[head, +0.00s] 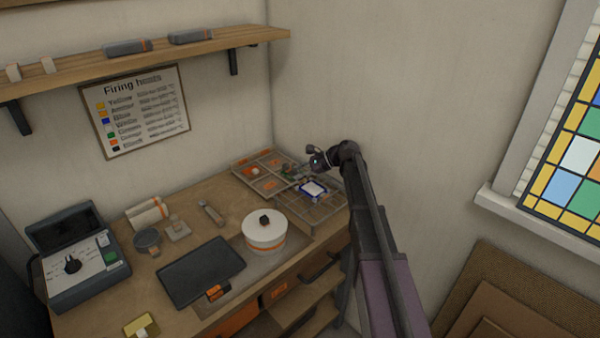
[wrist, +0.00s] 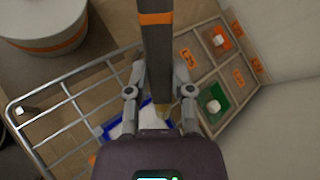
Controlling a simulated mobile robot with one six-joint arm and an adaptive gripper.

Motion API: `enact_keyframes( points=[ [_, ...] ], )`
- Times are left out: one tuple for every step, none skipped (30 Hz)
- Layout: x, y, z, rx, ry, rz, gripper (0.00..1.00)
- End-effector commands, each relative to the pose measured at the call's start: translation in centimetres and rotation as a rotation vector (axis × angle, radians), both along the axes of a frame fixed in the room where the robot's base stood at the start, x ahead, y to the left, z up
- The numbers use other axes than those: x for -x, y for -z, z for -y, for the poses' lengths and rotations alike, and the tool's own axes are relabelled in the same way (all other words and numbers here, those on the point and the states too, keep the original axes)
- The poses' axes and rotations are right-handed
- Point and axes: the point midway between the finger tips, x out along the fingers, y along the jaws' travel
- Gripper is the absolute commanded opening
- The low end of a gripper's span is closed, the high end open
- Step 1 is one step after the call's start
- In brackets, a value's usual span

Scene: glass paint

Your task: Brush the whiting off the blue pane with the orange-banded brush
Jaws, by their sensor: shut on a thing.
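The blue pane (head: 313,194) lies on a wire rack (head: 335,211) at the back right of the bench. White whiting covers its middle, and blue shows around the edge. In the wrist view the pane (wrist: 110,131) is partly hidden behind my gripper and the brush. My gripper (wrist: 160,72) is shut on the orange-banded brush (wrist: 156,45), whose dark handle points up the picture. Its pale bristles (wrist: 160,104) appear over or beside the pane; contact cannot be told. In the head view my gripper (head: 312,166) is just behind the pane, and the brush is hard to make out.
A divided tray (head: 240,170) with orange and green pieces stands beside the rack, near the wall corner. A white round drum (head: 265,235) with an orange band stands in front. A dark flat tray (head: 200,270), a control box (head: 80,262) and small tools occupy the left bench.

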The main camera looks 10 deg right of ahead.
Motion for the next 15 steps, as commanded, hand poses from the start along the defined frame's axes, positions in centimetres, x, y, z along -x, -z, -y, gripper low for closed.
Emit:
enact_keyframes(
  points=[
    [0.00,-0.01,-0.01,0.000,0.000,0.000,0.00],
    [0.00,0.00,0.00,0.000,0.000,0.000,0.00],
    [0.00,0.02,0.00,0.000,0.000,0.000,0.00],
    [0.00,0.08,0.00,0.000,0.000,0.000,0.00],
    [0.00,0.15,0.01,0.000,0.000,0.000,0.00],
    [0.00,0.26,0.01,0.000,0.000,0.000,0.00],
    [0.00,0.34,0.01,0.000,0.000,0.000,0.00],
    [0.00,0.41,0.00,0.000,0.000,0.000,0.00],
    [0.00,0.46,0.01,0.000,0.000,0.000,0.00],
    [0.00,0.48,0.01,0.000,0.000,0.000,0.00],
    [0.00,0.48,0.01,0.000,0.000,0.000,0.00],
    [0.00,0.45,0.01,0.000,0.000,0.000,0.00],
    [0.00,0.43,0.02,0.000,0.000,0.000,0.00],
    [0.00,0.43,0.01,0.000,0.000,0.000,0.00],
    [0.00,0.42,0.02,0.000,0.000,0.000,0.00]
  ],
)
